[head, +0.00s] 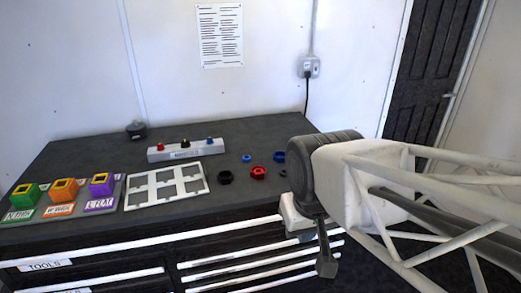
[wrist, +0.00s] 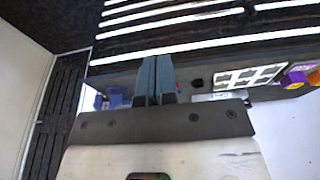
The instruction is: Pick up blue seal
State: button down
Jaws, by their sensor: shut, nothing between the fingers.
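Two small blue parts lie on the dark bench top in the head view. One blue part (head: 246,158) is left of the other blue part (head: 278,156), which is close to my arm. I cannot tell from their size which is the blue seal. My gripper (head: 326,264) hangs in front of the bench's front edge, to the right of and nearer than the blue parts, apart from them. In the wrist view, the fingers of my gripper (wrist: 156,62) are together with nothing between them.
Red parts (head: 258,172) and a black ring (head: 225,177) lie near the blue parts. A white frame tray (head: 133,205), a grey box with coloured knobs (head: 158,155) and coloured blocks (head: 63,190) stand further left. Drawers with white edges (head: 250,257) are below.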

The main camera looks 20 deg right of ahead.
jog(key=c, duration=1.8)
grip_release()
jog(key=o, duration=1.2)
jog(key=w+r+n+g, duration=0.1)
jog(key=w+n, duration=0.4)
jog(key=w, duration=1)
jog(key=w+r+n, duration=0.2)
jog(key=w+n, duration=0.3)
jog(key=w, duration=0.9)
jog(key=w+f+n, duration=0.3)
jog(key=w+f, duration=0.1)
jog(key=w, duration=0.4)
jog(key=w+f+n+g, duration=0.1)
jog(key=w+f+n, duration=0.2)
jog(key=w, duration=0.6)
jog(key=w+d+f+n, duration=0.1)
jog(key=w+f+n, duration=0.2)
jog(key=w+f, duration=0.3)
jog(key=shift+w+n+g, duration=0.3)
jog(key=shift+w+n, duration=0.1)
jog(key=shift+w, duration=0.95)
jog(key=shift+w+f, duration=0.2)
jog(key=shift+w, duration=0.05)
